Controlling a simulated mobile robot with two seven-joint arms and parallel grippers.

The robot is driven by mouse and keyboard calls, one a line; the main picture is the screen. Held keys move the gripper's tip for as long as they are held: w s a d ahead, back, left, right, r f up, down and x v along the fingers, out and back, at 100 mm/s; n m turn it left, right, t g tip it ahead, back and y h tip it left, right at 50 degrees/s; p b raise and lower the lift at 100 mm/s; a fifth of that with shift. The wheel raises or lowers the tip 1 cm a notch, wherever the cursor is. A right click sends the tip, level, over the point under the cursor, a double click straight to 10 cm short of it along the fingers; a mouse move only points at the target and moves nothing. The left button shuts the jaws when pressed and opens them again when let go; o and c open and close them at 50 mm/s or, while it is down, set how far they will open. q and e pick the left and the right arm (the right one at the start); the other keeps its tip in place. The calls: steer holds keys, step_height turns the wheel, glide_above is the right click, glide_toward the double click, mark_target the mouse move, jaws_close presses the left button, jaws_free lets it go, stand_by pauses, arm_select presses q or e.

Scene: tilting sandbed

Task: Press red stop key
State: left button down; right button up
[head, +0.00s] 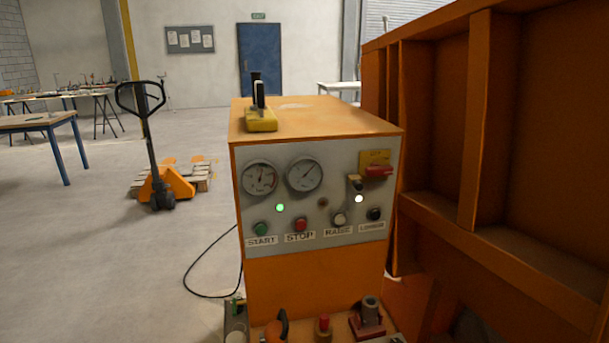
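The red stop key (301,224) is a small round button on the grey control panel (335,190) of an orange cabinet (310,275). The label STOP sits below it. The green start key (261,229) is to its left. A pale key (339,219) marked RAISE and a black key (375,214) marked LOWER are to its right. A green lamp (280,208) and a white lamp (359,198) look lit. Neither of my grippers shows in the head view.
Two gauges (304,174) and a red switch (378,171) sit above the keys. A yellow-based lever (260,118) stands on the cabinet top. A large orange ribbed frame (480,130) stands close on the right. Fittings (368,315) sit low in front. Open floor (120,260) lies left.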

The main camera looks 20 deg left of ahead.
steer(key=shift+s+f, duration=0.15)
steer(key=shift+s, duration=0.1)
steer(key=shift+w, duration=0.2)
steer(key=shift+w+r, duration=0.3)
